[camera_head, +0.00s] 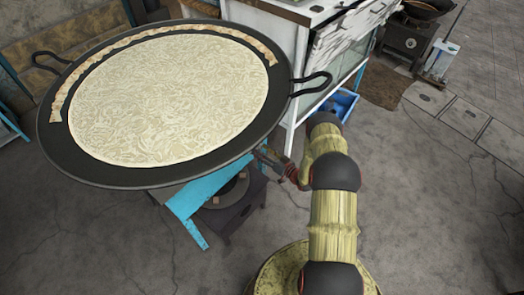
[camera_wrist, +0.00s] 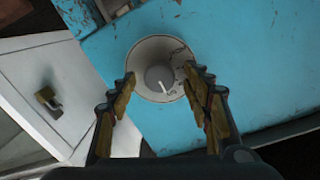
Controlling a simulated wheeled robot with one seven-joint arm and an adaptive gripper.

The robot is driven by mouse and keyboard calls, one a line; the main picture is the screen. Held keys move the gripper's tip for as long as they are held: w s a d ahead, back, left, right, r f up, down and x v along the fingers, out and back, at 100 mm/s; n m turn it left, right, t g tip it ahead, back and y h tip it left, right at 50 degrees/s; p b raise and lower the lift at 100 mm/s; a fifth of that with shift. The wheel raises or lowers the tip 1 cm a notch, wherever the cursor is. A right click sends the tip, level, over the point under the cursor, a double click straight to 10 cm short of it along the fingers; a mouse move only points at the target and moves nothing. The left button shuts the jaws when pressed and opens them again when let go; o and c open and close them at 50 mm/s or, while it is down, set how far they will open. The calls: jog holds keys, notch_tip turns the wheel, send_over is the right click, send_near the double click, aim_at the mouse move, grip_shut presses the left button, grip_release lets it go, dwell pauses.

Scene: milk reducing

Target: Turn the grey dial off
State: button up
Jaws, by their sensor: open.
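The grey dial (camera_wrist: 159,80) shows in the wrist view, a round knob on a pale round plate (camera_wrist: 147,52) fixed to a blue panel (camera_wrist: 240,62). A light mark on the knob points down and slightly right. My gripper (camera_wrist: 158,84) is open, with one finger at each side of the dial. The knob lies between the fingertips; I cannot tell whether they touch it. In the head view my gripper (camera_head: 268,157) is at the edge of the large pan, beside the blue stand (camera_head: 200,192). The dial is hidden there.
A wide black pan (camera_head: 150,178) of pale milk (camera_head: 170,95) overhangs the blue stand. A white cabinet (camera_head: 270,35) stands behind, with a blue crate (camera_head: 340,103) beside it. A padlock (camera_wrist: 47,97) hangs on a white surface at left in the wrist view.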

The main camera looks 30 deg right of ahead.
jog(key=v, duration=1.2)
jog(key=shift+f, duration=0.2)
